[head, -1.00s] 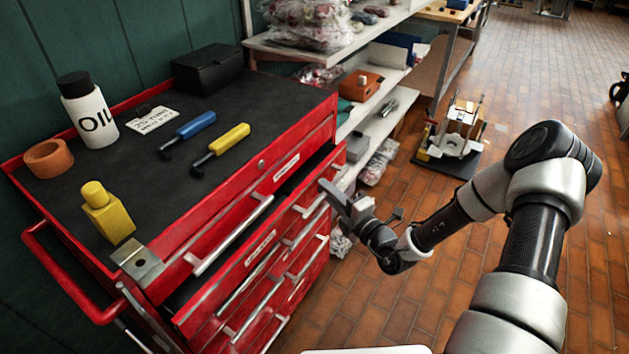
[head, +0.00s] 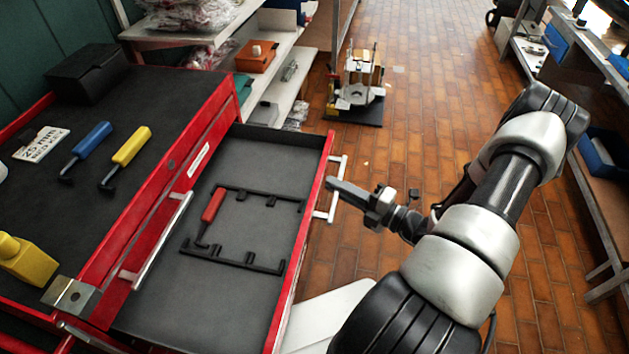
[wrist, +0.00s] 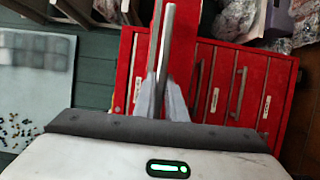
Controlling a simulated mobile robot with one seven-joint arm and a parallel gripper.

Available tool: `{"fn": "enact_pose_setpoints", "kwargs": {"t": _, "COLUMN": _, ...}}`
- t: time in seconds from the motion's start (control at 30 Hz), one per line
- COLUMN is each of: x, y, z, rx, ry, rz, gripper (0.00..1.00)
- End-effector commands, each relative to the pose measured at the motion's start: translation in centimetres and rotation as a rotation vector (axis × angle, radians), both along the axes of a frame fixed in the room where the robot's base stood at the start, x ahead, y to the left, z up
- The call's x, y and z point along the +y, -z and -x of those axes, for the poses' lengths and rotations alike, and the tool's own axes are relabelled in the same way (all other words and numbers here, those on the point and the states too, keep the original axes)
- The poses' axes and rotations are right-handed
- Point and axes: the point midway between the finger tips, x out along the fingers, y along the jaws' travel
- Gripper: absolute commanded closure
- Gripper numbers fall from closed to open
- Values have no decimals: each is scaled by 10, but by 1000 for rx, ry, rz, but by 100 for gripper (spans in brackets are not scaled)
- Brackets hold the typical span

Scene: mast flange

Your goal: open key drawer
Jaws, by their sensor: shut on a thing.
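The drawer (head: 290,150) of the red tool cabinet stands far out in the head view, its dark floor showing. Inside it, a red-handled key (head: 212,210) sits at a black slotted rack (head: 238,262); several slots look empty. A pale bar handle (head: 337,190) is on the drawer's red front (head: 313,215). My gripper (head: 333,184) is at this handle and shut on it. In the wrist view, my gripper (wrist: 165,95) has its fingers close together around the bar. The exact contact is hard to make out.
On the cabinet top (head: 140,105) lie a blue-handled tool (head: 90,140), a yellow-handled tool (head: 130,147), a label card (head: 42,145), a black box (head: 88,72) and a yellow bottle (head: 25,260). A stand (head: 358,85) is on the brick floor.

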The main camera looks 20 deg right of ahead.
Motion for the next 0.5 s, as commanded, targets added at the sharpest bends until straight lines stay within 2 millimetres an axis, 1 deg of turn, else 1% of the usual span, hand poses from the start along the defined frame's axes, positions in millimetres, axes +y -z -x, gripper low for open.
{"fn": "enact_pose_setpoints", "kwargs": {"t": 0.03, "x": -9, "y": 0, "z": 3, "rx": -2, "ry": 7, "rz": 5, "gripper": 100}}
{"fn": "enact_pose_setpoints", "kwargs": {"t": 0.2, "x": -21, "y": 0, "z": 12, "rx": -1, "ry": 6, "rz": 3, "gripper": 100}}
{"fn": "enact_pose_setpoints", "kwargs": {"t": 0.5, "x": -27, "y": 0, "z": 15, "rx": 0, "ry": 5, "rz": 4, "gripper": 100}}
